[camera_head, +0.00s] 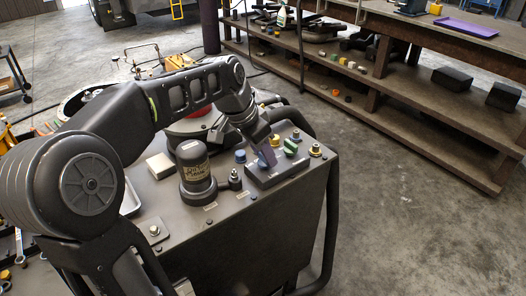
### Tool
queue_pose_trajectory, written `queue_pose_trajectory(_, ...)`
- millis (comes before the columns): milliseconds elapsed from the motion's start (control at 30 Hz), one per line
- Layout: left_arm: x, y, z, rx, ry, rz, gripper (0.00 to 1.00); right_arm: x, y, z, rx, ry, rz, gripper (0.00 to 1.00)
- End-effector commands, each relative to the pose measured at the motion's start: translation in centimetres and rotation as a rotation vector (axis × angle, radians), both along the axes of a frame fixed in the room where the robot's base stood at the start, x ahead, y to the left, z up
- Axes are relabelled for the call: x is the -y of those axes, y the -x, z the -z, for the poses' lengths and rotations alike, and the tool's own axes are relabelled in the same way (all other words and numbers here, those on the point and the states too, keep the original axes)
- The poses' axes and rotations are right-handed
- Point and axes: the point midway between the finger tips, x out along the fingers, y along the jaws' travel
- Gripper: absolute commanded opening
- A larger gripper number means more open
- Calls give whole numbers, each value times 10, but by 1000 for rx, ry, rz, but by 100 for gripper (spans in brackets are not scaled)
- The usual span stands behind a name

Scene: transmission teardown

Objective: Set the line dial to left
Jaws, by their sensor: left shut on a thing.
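A dark raised control panel (283,177) sits at the right end of a grey cabinet top. It carries several coloured knobs, among them a blue one (240,156), a green one (291,147) and a brass one (315,150). My left gripper (266,156) reaches down onto the panel between the blue and green knobs. It is shut on a purple-grey dial there, mostly covered by the fingers. I cannot read which dial is the line dial or which way the held one points. My right gripper is not in view.
A dark labelled cylinder (196,172) and a small black knob (235,179) stand left of the panel.

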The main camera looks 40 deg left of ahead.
Motion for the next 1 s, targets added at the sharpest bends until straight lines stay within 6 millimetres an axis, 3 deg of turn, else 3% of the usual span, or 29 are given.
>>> queue_pose_trajectory(367, 1, 0, -1, 3, -1, -99, 1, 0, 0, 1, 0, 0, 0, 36)
queue_pose_trajectory(1000, 4, -1, 0, 3, -2, -597, 1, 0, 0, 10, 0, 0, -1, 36)
